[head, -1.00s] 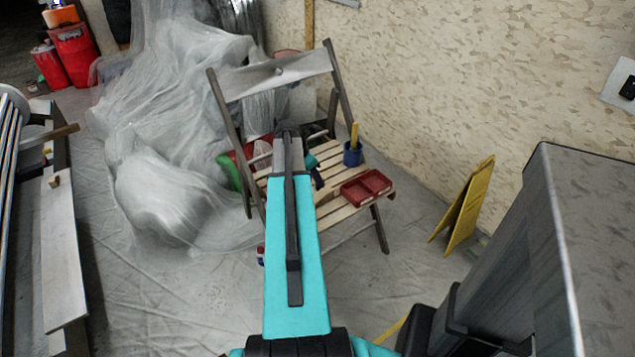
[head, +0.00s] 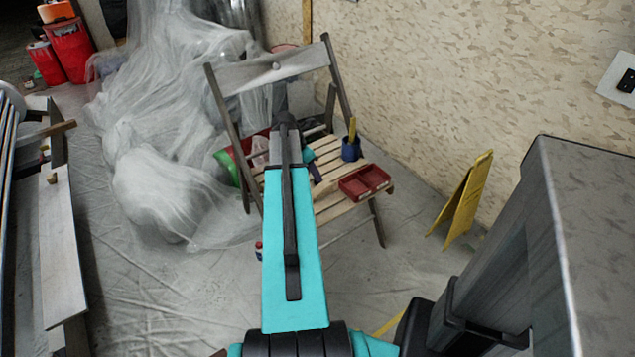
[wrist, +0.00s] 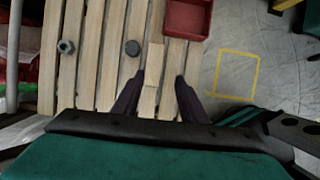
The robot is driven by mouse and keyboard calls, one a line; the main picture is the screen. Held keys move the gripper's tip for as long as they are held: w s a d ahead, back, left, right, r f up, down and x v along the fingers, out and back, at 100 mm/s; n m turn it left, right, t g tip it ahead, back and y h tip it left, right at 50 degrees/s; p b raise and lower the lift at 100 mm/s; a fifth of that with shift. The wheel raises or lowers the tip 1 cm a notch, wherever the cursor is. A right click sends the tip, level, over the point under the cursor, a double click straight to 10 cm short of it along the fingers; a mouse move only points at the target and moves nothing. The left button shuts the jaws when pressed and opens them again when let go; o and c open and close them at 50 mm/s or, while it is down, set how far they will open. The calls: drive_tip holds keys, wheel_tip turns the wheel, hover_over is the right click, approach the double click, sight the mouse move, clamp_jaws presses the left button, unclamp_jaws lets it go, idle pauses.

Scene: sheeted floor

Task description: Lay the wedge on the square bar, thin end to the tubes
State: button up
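My gripper (wrist: 160,76) is open, its two dark fingers apart and pointing down at the slatted chair seat (wrist: 88,85). A pale wooden piece (wrist: 155,57), which looks like the wedge, lies on the slats between and ahead of the fingertips. Its outline blends with the slats, so I cannot tell which end is thin. In the head view my arm hides that part of the chair. At the left, a wooden bar (head: 50,134) sticks out across a bench near long tubes (head: 8,150). I cannot tell whether it is square.
On the chair are a red tray (head: 364,182), a blue cup (head: 351,149), a nut (wrist: 66,46) and a dark round piece (wrist: 132,47). A yellow floor sign (head: 462,205) stands at right. A small block (head: 51,179) sits on the plank (head: 62,250).

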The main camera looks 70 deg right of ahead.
drive_tip(key=b, duration=0.4)
drive_tip(key=shift+s+a+r, duration=0.1)
drive_tip(key=shift+a+r, duration=0.2)
drive_tip(key=shift+a, duration=0.05)
drive_tip(key=shift+r+b, duration=0.15)
drive_tip(key=shift+b, duration=0.6)
drive_tip(key=shift+b, duration=0.75)
drive_tip(key=b, duration=0.3)
drive_tip(key=shift+w+d+r, duration=0.25)
drive_tip(key=shift+w+d, duration=0.1)
drive_tip(key=shift+w, duration=0.05)
drive_tip(key=shift+f, duration=0.1)
drive_tip(key=b, duration=0.2)
approach(322, 187)
drive_tip(key=shift+x, duration=2.4)
drive_tip(key=shift+s+a, duration=0.1)
